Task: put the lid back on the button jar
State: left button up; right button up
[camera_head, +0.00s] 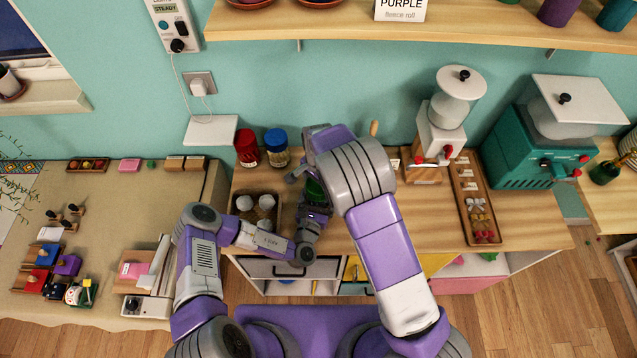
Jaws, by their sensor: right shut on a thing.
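My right gripper (303,178) reaches down over the wooden counter, behind my own forearm from this view. It is shut on a dark green thing (316,190), mostly hidden by the gripper and arm; I cannot tell whether this is the lid or part of a jar. My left gripper (306,236) is just in front, near the counter's front edge, and its jaws are not clear. A red-topped jar (246,147) and a blue-topped jar (276,146) stand upright at the back, left of my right gripper. No open button jar can be made out.
A brown tray with pale round things (241,202) lies left of my grippers. A white-topped machine (441,128), a long tray of small items (457,194) and a green machine (535,150) stand to the right.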

jog(key=m, duration=0.4)
jog(key=shift+m, duration=0.4)
jog(key=m, duration=0.8)
jog(key=shift+a+m, duration=0.1)
jog(key=shift+m, duration=0.3)
jog(key=m, duration=0.4)
jog(key=o, duration=0.9)
jog(key=shift+r, duration=2.25)
